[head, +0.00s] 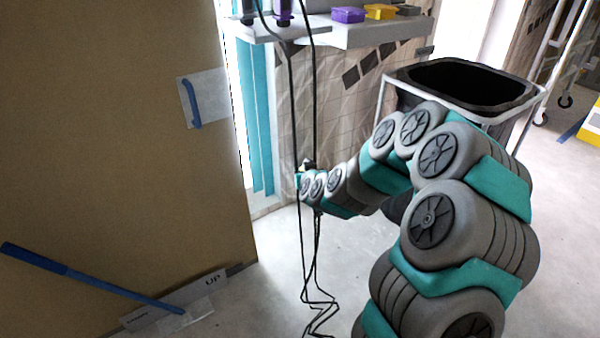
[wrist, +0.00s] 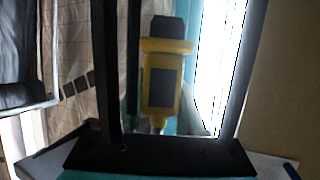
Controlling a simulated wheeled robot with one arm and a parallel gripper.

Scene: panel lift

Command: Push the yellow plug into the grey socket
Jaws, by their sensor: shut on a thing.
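The yellow plug (wrist: 163,85) has a dark panel on its body and a dark end. It stands upright between the two dark fingers of my gripper (wrist: 172,60) in the wrist view, and my gripper is shut on it. In the head view my gripper (head: 304,172) is low beside the hanging cables, below the shelf, and the plug is hidden or too small to make out there. A grey block (head: 408,10), which looks like the grey socket, sits at the right of the shelf, well above my gripper. Its opening cannot be made out.
The shelf (head: 375,33) also bears a purple block (head: 348,14) and a yellow block (head: 380,12). Purple plugs (head: 283,12) hang at its left end, with black cables (head: 314,100) below. A brown panel (head: 100,120) stands left. A black bin (head: 460,85) stands behind my arm.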

